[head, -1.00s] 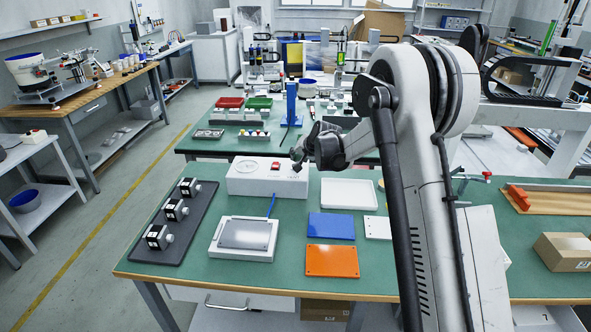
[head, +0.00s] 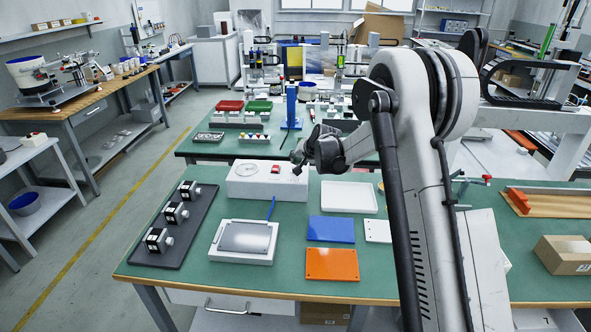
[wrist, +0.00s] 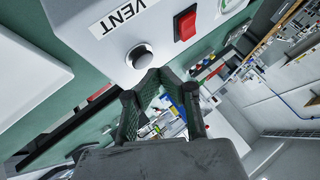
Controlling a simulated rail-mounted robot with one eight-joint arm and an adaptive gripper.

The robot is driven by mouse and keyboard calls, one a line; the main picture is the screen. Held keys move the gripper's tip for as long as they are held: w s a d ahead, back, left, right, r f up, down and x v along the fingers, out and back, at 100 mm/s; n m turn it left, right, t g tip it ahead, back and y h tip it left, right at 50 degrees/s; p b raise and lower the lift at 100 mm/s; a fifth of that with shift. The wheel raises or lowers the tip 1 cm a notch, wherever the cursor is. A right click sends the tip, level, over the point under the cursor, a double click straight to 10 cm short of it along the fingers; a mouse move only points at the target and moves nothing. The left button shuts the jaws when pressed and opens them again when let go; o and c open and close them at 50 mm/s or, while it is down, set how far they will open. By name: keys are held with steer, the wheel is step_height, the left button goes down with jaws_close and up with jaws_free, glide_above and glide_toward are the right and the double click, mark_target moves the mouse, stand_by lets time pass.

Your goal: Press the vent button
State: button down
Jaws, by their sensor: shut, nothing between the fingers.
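The vent button is a round silver push button (wrist: 139,57) on the white box's face, beside the printed label VENT (wrist: 124,14) in the wrist view. My gripper (wrist: 153,76) is shut and empty, its black fingertips close to the button's lower right edge. I cannot tell whether they touch it. In the head view the white box (head: 262,188) stands at the back of the green bench. My gripper (head: 297,160) is at the top right of the box and the button cannot be made out there.
A red rocker switch (wrist: 187,25) sits near the button on the same box. A white tray (head: 349,197) lies right of the box. A blue plate (head: 331,229), an orange plate (head: 332,264) and a black strip (head: 173,229) with three small devices lie in front.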

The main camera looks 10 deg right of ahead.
steer(key=shift+f, duration=0.15)
steer(key=shift+f+b, duration=0.3)
steer(key=shift+b, duration=0.15)
steer(key=shift+f+b, duration=0.4)
steer(key=shift+f, duration=0.05)
stand_by(0.9)
steer(key=shift+r, duration=0.15)
steer(key=shift+r+p, duration=0.35)
steer(key=shift+r, duration=0.5)
steer(key=shift+r+p, duration=1)
steer(key=shift+r, duration=1.4)
